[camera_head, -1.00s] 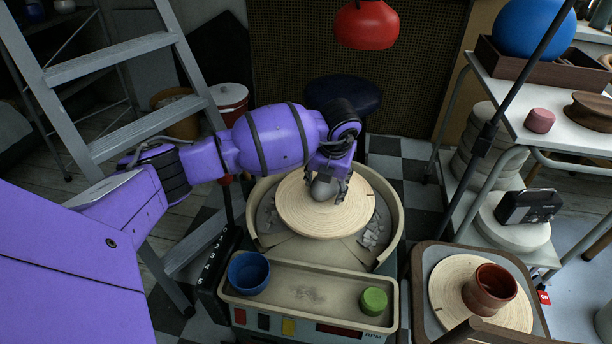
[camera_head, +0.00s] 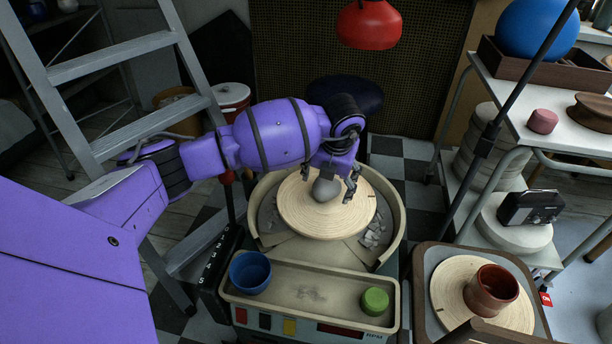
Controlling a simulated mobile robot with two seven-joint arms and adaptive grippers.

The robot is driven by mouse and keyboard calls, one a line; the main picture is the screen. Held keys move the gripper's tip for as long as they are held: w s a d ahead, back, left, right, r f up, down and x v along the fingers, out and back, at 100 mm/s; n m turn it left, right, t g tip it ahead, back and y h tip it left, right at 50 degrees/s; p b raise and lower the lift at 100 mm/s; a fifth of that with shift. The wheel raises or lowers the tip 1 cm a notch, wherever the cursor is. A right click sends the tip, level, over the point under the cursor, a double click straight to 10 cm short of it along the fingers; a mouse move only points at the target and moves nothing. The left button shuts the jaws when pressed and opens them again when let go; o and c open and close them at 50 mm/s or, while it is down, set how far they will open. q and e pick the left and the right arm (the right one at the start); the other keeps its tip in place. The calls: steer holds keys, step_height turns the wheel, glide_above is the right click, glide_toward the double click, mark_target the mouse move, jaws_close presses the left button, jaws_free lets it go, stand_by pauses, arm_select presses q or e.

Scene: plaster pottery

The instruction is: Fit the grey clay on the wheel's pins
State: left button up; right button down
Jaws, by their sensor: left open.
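The grey clay (camera_head: 325,189) is a rounded lump on the round wooden disc (camera_head: 310,220) of the pottery wheel, toward its back. I cannot make out any pins; the clay or the gripper may cover them. My left gripper (camera_head: 331,182) is just above and behind the clay, pointing down, with its fingers apart. One finger shows right of the clay, clear of it; the other is near its left side. My right gripper is not in view.
The wheel's splash pan (camera_head: 392,236) rings the disc, with grey scraps in it. A brown pot (camera_head: 491,289) stands at right. A red lamp (camera_head: 366,25) hangs above.

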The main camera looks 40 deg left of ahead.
arm_select(q)
steer(key=v, duration=1.1)
